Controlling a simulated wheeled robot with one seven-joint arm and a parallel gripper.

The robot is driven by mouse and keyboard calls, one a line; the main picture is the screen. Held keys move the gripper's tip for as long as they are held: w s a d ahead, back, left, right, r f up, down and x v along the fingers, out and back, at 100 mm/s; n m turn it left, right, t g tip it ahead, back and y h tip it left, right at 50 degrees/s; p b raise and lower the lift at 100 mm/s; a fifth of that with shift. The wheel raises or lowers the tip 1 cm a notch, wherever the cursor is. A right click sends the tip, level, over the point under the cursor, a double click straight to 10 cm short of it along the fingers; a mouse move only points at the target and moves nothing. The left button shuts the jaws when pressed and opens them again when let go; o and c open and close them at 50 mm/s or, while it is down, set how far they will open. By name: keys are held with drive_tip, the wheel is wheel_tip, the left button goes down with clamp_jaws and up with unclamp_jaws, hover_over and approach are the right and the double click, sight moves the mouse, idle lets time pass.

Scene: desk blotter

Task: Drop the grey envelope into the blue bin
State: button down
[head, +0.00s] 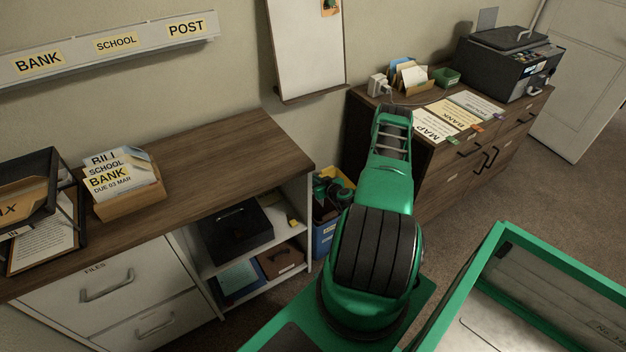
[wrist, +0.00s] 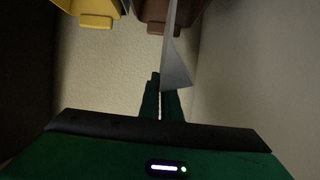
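My gripper (wrist: 161,98) is shut on the grey envelope (wrist: 177,70), which stands up thin and nearly edge-on between the fingers in the wrist view. The blue bin (head: 323,242) stands on the floor in the gap between the desk and the dark cabinet in the head view, partly hidden by my arm. My gripper (head: 332,190) shows small and dark there, around the top of the blue bin in the picture; its height over the bin is unclear. The blue bin cannot be made out in the wrist view.
The desk (head: 225,160) with open shelves is left of the bins; the dark cabinet (head: 440,180) is to the right.

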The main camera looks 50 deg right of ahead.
drive_tip(key=shift+f, duration=3.7)
drive_tip(key=shift+f, duration=0.15)
drive_tip(key=c, duration=1.9)
unclamp_jaws()
drive_tip(key=shift+s, duration=0.1)
drive_tip(key=v, duration=1)
drive_tip(key=shift+s+a, duration=0.15)
drive_tip(key=shift+s, duration=0.05)
